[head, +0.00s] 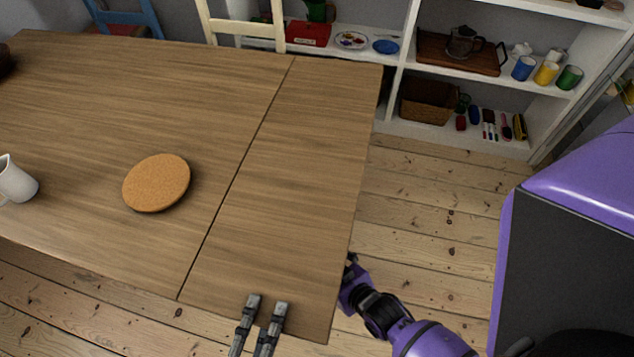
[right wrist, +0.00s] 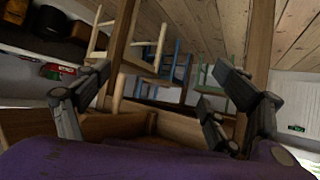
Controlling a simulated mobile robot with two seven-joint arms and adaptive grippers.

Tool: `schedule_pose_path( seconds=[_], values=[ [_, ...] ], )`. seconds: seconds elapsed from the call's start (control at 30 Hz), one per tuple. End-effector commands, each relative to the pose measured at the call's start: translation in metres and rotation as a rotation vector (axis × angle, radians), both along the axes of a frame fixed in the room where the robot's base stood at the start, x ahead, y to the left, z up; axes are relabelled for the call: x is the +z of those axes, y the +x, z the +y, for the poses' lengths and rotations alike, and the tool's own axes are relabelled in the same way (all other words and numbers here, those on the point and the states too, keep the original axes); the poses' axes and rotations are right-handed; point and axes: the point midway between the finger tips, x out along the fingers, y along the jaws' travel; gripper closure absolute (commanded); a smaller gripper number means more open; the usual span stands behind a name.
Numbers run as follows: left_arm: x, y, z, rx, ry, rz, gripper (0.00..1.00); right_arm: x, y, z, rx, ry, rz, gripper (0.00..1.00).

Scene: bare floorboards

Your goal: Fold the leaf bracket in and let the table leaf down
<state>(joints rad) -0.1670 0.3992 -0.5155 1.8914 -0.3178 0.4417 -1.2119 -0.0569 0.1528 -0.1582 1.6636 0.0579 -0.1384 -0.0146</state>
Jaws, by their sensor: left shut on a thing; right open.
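The table leaf (head: 300,170) is the right part of the wooden table top, level with the main top (head: 100,110) across a dark seam. My left gripper (head: 266,304) is at the leaf's front edge, shut on the leaf, with both fingertips showing over its top. My right gripper is at the leaf's right edge, mostly hidden below it in the head view. In the right wrist view my right gripper (right wrist: 158,84) is open under the table, with nothing between its fingers. Wooden boards (right wrist: 130,125) show beyond it; I cannot tell which is the leaf bracket.
A white shelf (head: 400,60) with goods is at the back. Floor right of the leaf is clear. Table legs (right wrist: 121,40) show under the table.

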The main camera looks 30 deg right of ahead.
Motion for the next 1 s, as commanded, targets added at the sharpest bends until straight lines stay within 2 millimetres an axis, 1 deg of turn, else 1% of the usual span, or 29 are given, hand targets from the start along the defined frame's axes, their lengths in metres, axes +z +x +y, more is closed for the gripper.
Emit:
schedule_pose_path(
  seconds=[0.03,0.1,0.2,0.3,0.37,0.4,0.47,0.5,0.6,0.7,0.83,1.0],
  values=[
    [0.010,0.005,-0.001,0.002,-0.015,-0.019,0.92,-0.003,0.029,0.002,0.015,0.007,-0.055,0.14],
    [0.010,0.005,-0.001,0.002,-0.015,-0.019,0.92,-0.006,0.060,0.002,0.024,0.023,-0.131,0.14],
    [0.010,0.005,-0.001,0.002,-0.015,-0.020,0.92,-0.007,0.096,-0.004,0.028,0.043,-0.237,0.14],
    [0.010,0.005,-0.001,0.002,-0.015,-0.020,0.92,-0.006,0.121,-0.015,0.020,0.061,-0.339,0.14],
    [0.010,0.005,-0.001,0.002,-0.015,-0.020,0.92,-0.006,0.127,-0.024,0.011,0.070,-0.393,0.14],
    [0.010,0.005,-0.001,0.002,-0.015,-0.020,0.92,-0.007,0.126,-0.031,0.003,0.075,-0.421,0.14],
    [0.010,0.005,0.000,0.002,-0.015,-0.020,0.92,-0.009,0.120,-0.040,-0.009,0.081,-0.457,0.14],
    [0.010,0.005,0.000,0.003,-0.015,-0.020,0.92,-0.010,0.113,-0.046,-0.018,0.084,-0.475,0.14],
    [0.010,0.005,0.000,0.003,-0.015,-0.020,0.92,-0.005,0.106,-0.052,-0.032,0.097,-0.526,0.14],
    [0.010,0.005,0.000,0.003,-0.015,-0.020,0.92,0.005,0.106,-0.053,-0.035,0.108,-0.571,0.14],
    [0.010,0.005,-0.001,0.002,-0.015,-0.020,0.92,0.010,0.110,-0.052,-0.036,0.113,-0.588,0.14],
    [0.010,0.005,-0.001,0.002,-0.015,-0.020,0.92,0.010,0.126,-0.049,-0.035,0.113,-0.588,0.14]
  ],
)
